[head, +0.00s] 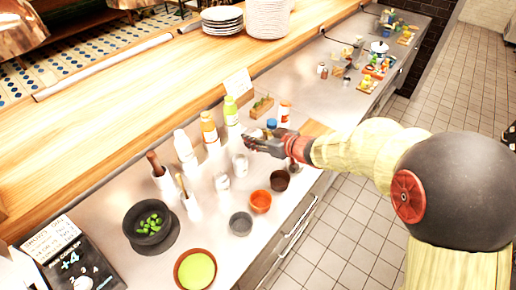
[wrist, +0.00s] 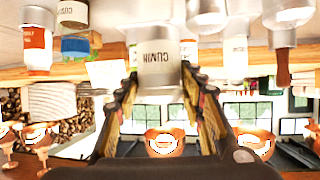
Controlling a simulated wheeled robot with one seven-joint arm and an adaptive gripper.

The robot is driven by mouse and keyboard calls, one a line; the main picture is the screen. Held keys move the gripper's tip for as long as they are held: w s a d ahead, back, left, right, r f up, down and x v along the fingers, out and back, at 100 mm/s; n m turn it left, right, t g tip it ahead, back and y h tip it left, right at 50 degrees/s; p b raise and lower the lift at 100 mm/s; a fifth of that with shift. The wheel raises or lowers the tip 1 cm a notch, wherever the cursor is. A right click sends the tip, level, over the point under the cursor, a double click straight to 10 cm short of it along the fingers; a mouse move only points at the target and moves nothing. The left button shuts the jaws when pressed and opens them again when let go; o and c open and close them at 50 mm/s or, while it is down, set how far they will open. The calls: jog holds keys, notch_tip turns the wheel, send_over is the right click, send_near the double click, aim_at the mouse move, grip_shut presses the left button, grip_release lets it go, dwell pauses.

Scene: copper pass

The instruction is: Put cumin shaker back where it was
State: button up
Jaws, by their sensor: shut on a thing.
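The cumin shaker (wrist: 157,68) is a silvery cylinder with a pale label reading CUMIN, upside down in the wrist view. My gripper (wrist: 160,95) is shut on it, with a dark finger on each side. In the head view my gripper (head: 254,141) is over the counter, behind the brown bowl, and I cannot clearly make out the held shaker there. Two similar pale shakers stand on the counter left of my gripper, one nearer to it (head: 240,166) and one farther left (head: 222,182).
Sauce bottles (head: 209,129) stand along the back of the counter. Orange (head: 260,201), brown (head: 280,180) and grey (head: 240,224) bowls sit near the front edge. A black mortar (head: 150,222) with green leaves is at left. A blue-capped jar (head: 271,125) stands behind my gripper.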

jog(key=w+f, duration=0.1)
jog(key=w+f+b, duration=0.1)
jog(key=f, duration=0.1)
jog(key=w+f+b, duration=0.1)
jog(key=w+f, duration=0.1)
jog(key=shift+d+f, duration=0.2)
jog(key=shift+d, duration=0.2)
notch_tip(320, 180, down, 3)
jog(key=shift+w+f+b, duration=0.1)
jog(key=shift+f+b, duration=0.1)
jog(key=shift+b, duration=0.85)
jog(key=shift+r, duration=0.1)
jog(key=o, duration=1.1)
jog(key=shift+o, duration=0.4)
